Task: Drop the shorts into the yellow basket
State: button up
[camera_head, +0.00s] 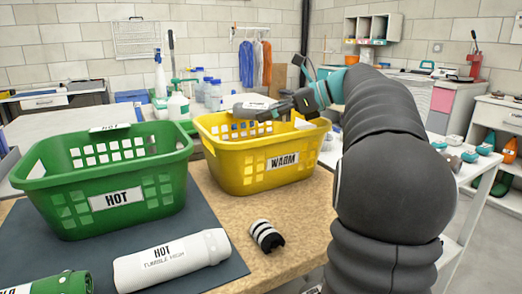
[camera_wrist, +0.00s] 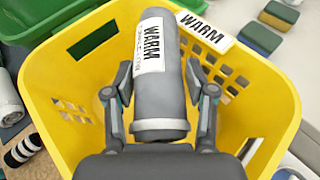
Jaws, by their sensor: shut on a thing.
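A grey rolled bundle (camera_head: 250,106) with a white WARM label is held by my gripper (camera_head: 283,110) over the yellow basket (camera_head: 262,160). The bundle could be rolled shorts, but its shape does not show this clearly. In the wrist view the bundle (camera_wrist: 160,108) lies lengthwise between the two fingers of my gripper (camera_wrist: 159,97). The yellow basket (camera_wrist: 282,75) surrounds it below, and its floor is partly hidden by the bundle and my gripper. The basket has a WARM label on its front.
A green HOT basket (camera_head: 105,175) stands left of the yellow one. A white HOT roll (camera_head: 172,260), a green roll (camera_head: 55,284) and a black-and-white striped item (camera_head: 266,235) lie in front. Bottles (camera_head: 178,104) stand behind. Sponges (camera_wrist: 264,38) lie beyond the yellow rim.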

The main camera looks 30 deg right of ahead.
jog(key=o, duration=1.3)
jog(key=shift+o, duration=0.2)
jog(key=v, duration=1.2)
jog(key=shift+r, duration=0.15)
